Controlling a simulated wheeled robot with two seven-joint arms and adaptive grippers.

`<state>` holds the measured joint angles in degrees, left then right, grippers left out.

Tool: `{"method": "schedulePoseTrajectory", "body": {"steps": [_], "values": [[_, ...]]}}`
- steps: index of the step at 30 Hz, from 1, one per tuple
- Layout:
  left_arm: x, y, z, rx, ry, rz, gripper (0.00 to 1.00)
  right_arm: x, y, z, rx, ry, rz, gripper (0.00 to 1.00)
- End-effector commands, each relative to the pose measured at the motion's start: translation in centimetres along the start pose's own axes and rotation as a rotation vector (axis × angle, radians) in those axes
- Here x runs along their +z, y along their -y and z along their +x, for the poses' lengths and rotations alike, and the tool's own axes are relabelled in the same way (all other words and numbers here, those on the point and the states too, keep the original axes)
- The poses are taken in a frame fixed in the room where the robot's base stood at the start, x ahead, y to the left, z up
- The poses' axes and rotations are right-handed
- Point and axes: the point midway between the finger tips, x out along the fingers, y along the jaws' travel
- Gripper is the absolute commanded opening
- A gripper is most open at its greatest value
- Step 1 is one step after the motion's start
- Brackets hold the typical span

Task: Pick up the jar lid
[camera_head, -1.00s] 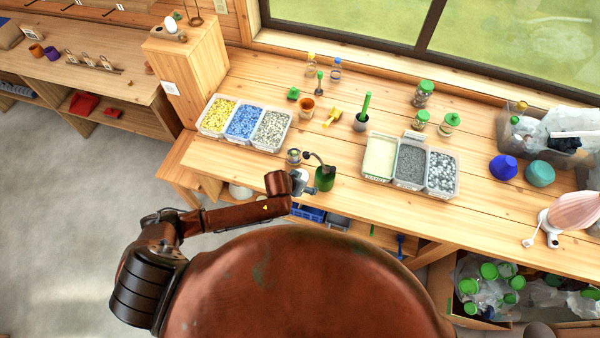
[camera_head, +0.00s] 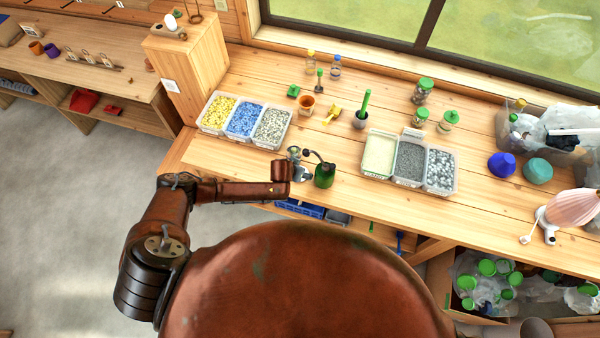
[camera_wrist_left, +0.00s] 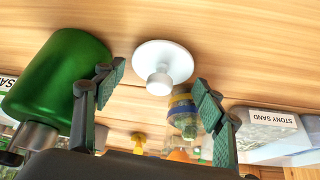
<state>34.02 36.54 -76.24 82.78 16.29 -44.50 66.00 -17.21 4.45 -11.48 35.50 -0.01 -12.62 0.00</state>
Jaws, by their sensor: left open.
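The jar lid (camera_wrist_left: 160,65) is a white round disc with a short knob, on the wooden bench top in the left wrist view. In the head view I cannot make it out; my left gripper (camera_head: 303,173) covers that spot. In the left wrist view my left gripper (camera_wrist_left: 160,92) is open, with one finger on either side of the lid's knob. I see nothing held between the fingers. A clear jar (camera_wrist_left: 184,108) with yellow and blue layers stands close by the right finger. My right gripper is not in view.
A green bottle (camera_head: 324,176) with a dark spout stands right beside my left gripper; it also shows in the left wrist view (camera_wrist_left: 58,85). Filled trays (camera_head: 243,120) stand behind to the left, more trays (camera_head: 410,160) to the right. The bench front between is mostly clear.

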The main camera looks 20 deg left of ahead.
Motion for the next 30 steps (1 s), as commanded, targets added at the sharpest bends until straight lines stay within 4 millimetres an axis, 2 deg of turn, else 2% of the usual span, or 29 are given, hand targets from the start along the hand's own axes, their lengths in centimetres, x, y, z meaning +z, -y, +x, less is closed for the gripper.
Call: {"method": "schedulePoseTrajectory", "body": {"steps": [4,11,22,30], "values": [[-0.02,-0.02,0.89,0.0,0.0,0.001,0.64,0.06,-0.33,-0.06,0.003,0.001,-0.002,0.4],[0.03,-0.01,0.98,0.001,0.0,0.0,0.64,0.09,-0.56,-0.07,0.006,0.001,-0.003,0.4],[0.05,0.01,0.97,0.0,0.0,0.0,0.39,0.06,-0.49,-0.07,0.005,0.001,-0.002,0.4],[0.02,0.01,0.92,0.0,0.0,0.0,0.38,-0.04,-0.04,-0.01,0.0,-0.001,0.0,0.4]]}}
